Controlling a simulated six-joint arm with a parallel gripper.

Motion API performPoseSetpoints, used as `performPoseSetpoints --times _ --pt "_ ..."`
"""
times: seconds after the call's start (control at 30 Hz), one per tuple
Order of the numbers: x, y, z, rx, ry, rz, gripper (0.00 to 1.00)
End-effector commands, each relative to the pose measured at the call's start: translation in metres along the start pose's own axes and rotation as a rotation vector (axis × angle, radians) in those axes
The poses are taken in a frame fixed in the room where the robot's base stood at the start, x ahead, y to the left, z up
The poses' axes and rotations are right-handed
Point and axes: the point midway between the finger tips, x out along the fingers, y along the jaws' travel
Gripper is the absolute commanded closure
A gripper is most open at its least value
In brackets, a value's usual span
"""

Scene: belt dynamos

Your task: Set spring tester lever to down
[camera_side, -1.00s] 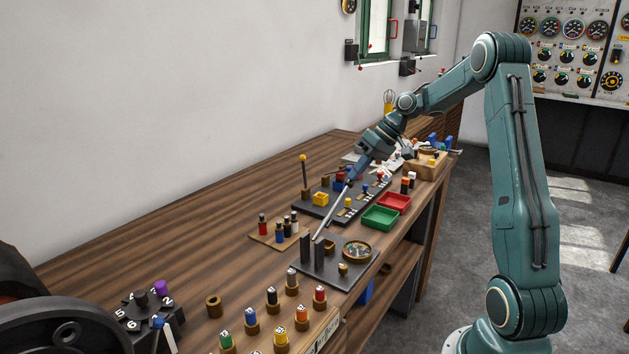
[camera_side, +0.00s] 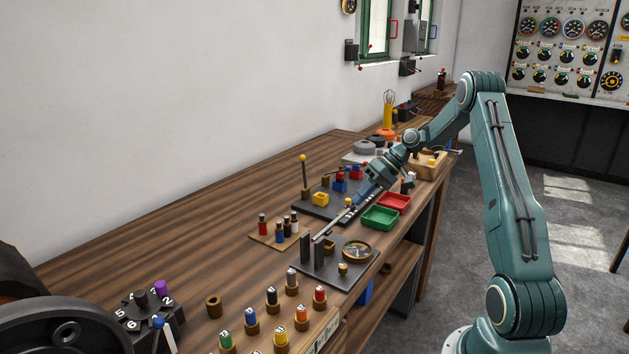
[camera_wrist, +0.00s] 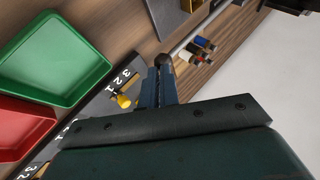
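The spring tester is a dark base plate (camera_side: 313,268) with two upright posts and a round dial (camera_side: 357,251), on the near part of the bench. Its lever (camera_side: 334,221) is a grey rod rising at a shallow slant from the posts toward the right and back. In the wrist view the lever's dark round knob (camera_wrist: 164,62) is at my fingertips, with the rod (camera_wrist: 193,40) running off to the upper right. My gripper (camera_wrist: 160,73) has its fingers close together and appears to touch the knob; the exact contact is partly hidden.
A green tray (camera_side: 381,217) and a red tray (camera_side: 394,202) lie right of the lever's end. A dark board (camera_side: 310,207) with coloured blocks and a numbered strip lies behind it. A small wooden board (camera_side: 272,238) with several coloured cylinders stands left of the posts.

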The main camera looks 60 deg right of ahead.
Motion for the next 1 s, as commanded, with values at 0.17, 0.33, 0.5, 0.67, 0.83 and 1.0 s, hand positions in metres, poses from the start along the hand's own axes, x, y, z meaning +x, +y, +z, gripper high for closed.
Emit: performPoseSetpoints --times 0.17,0.33,0.5,0.67,0.83,1.0 --pt "0.005 0.002 0.002 0.006 -0.006 -0.002 1.0" --pt "0.006 0.003 0.003 0.008 -0.008 -0.003 1.0" --pt "0.006 0.003 0.003 0.01 -0.01 -0.003 1.0" --pt "0.0 0.003 0.003 0.011 -0.01 -0.003 1.0" --pt "-0.017 0.003 0.002 0.006 -0.003 -0.001 1.0" --pt "-0.043 0.003 0.001 0.001 0.002 0.002 1.0"
